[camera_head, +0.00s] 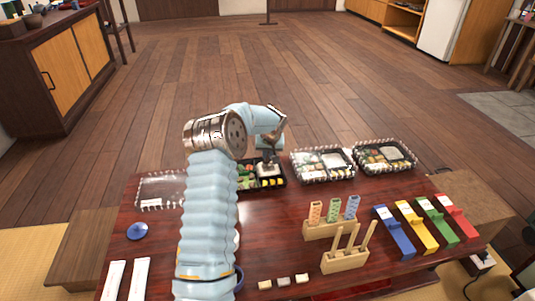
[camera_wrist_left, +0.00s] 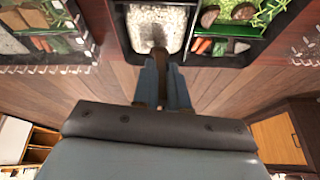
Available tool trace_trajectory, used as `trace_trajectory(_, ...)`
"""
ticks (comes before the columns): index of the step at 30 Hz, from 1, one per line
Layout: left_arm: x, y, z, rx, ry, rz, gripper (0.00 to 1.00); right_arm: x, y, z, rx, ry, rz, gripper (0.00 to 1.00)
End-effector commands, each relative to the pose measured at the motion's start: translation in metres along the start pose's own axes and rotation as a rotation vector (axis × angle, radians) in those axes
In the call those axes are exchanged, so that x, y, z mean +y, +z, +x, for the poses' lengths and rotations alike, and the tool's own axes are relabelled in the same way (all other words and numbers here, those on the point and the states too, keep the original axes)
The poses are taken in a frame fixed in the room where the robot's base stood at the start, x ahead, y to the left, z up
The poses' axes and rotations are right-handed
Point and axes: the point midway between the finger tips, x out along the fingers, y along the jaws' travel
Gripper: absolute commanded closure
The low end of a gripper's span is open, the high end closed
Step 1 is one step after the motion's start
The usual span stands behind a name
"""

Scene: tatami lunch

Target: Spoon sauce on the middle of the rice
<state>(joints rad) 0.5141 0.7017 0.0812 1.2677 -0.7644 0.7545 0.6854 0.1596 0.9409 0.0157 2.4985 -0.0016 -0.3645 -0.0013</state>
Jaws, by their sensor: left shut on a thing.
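The black lunch tray (camera_head: 284,184) stands near the middle of the table's far side, partly hidden by my left arm. Its white rice (camera_wrist_left: 158,20) fills a middle compartment in the left wrist view, with carrots and greens in compartments beside it. My left gripper (camera_wrist_left: 160,92) is over the near edge of the rice compartment, shut on a narrow brown piece, seemingly the spoon (camera_wrist_left: 158,62). The spoon's far end is at the near part of the rice; I cannot tell whether it touches. No sauce can be made out. My right gripper is not in view.
Two filled trays (camera_head: 322,178) (camera_head: 384,170) stand to the right and a clear container (camera_head: 160,203) to the left. Nearer are a wooden holder (camera_head: 345,263) with sticks, patterned upright pieces (camera_head: 333,211), coloured cases (camera_head: 394,231) and a blue disc (camera_head: 137,231).

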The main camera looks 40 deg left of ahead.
Motion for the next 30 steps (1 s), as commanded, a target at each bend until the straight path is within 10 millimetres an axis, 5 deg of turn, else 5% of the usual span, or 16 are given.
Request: trace_trajectory(30, 0.025, -0.004, -0.001, 0.0, 0.0, 0.0, 1.0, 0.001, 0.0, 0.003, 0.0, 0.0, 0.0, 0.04)
